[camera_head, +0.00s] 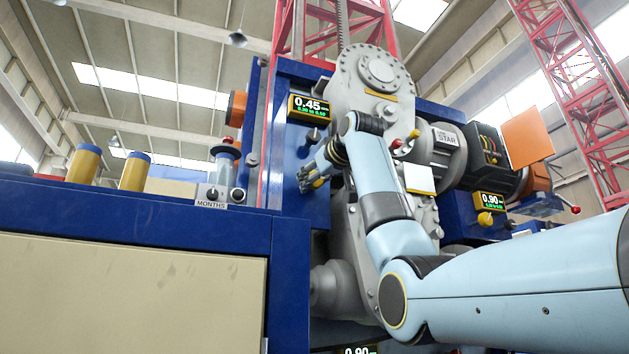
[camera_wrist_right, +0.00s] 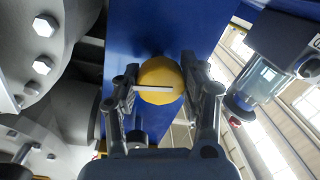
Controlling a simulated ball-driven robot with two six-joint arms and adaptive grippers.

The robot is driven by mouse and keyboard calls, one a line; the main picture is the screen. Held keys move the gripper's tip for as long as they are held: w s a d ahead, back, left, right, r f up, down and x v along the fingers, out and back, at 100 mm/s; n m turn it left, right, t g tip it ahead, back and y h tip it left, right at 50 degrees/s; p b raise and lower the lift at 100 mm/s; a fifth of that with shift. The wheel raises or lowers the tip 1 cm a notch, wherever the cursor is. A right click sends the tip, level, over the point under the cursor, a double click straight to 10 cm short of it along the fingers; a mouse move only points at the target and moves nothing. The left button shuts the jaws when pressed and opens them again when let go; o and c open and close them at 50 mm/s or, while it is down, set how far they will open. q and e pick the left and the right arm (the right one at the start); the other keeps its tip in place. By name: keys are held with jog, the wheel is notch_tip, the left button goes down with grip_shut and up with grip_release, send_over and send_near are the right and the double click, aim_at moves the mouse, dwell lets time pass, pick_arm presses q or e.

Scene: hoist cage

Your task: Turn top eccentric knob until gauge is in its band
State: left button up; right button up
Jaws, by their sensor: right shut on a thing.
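The top gauge (camera_head: 310,107) is a small display on the blue panel and reads 0.45, with a green line below it too small to read surely. My right gripper (camera_head: 312,178) is at the blue panel below this gauge. In the right wrist view the round yellow knob (camera_wrist_right: 160,80), with a white line across its face, sits between the two fingers of my right gripper (camera_wrist_right: 161,88). The fingers are shut on its sides. The white line lies nearly level in that view. In the head view the gripper mostly hides the knob. My left gripper is not in view.
A grey bolted gear housing (camera_head: 376,75) stands right beside the knob. A clear cylinder on a unit marked MONTHS (camera_head: 212,194) stands to the left, and shows in the wrist view (camera_wrist_right: 262,82). Another yellow knob (camera_head: 485,219) sits under a 0.90 gauge (camera_head: 490,201).

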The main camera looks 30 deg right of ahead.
jog(key=shift+r, duration=0.1)
dwell(0.4)
jog(key=o, duration=1.2)
jog(key=shift+s, duration=0.1)
jog(key=s+a, duration=0.2)
jog(key=s, duration=0.9)
jog(key=shift+s+r, duration=0.15)
jog(key=shift+s, duration=0.2)
